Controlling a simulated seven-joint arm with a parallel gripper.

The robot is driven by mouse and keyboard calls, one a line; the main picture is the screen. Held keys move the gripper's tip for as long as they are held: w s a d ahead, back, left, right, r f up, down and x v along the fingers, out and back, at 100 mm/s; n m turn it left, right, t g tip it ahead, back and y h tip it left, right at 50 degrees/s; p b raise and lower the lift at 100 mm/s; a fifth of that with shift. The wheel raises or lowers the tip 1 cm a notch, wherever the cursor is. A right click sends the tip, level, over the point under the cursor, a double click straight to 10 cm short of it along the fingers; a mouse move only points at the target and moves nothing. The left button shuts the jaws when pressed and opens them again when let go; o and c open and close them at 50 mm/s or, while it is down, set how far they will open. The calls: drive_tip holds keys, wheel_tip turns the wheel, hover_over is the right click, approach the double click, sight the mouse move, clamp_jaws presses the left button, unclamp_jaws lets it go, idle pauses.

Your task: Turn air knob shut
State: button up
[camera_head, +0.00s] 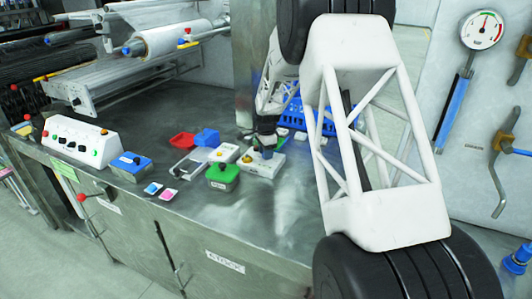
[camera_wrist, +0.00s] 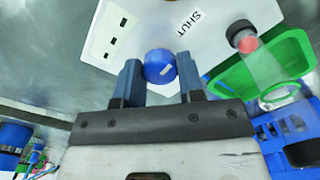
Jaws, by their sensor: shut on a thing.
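The air knob, a round blue knob (camera_wrist: 160,62) with a small white mark, sits on a white box (camera_wrist: 135,35) in the wrist view. The printed word SHUT (camera_wrist: 195,20) is on the box, above and right of the knob. The knob's white mark lies on its right part. My gripper (camera_wrist: 159,78) has one finger on each side of the knob and is shut on it. In the head view my gripper (camera_head: 265,143) comes down over the white box (camera_head: 262,172), and the knob is mostly hidden there.
A green box (camera_head: 222,175) stands at the white box's front left. A red tray (camera_head: 182,140), a blue box (camera_head: 206,137) and a blue crate (camera_head: 292,115) are nearby. A white control panel (camera_head: 75,140) stands at far left. The front right bench top is bare.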

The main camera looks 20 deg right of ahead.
drive_tip(key=o, duration=0.9)
drive_tip(key=shift+r, duration=0.1)
drive_tip(key=shift+r, duration=3.8)
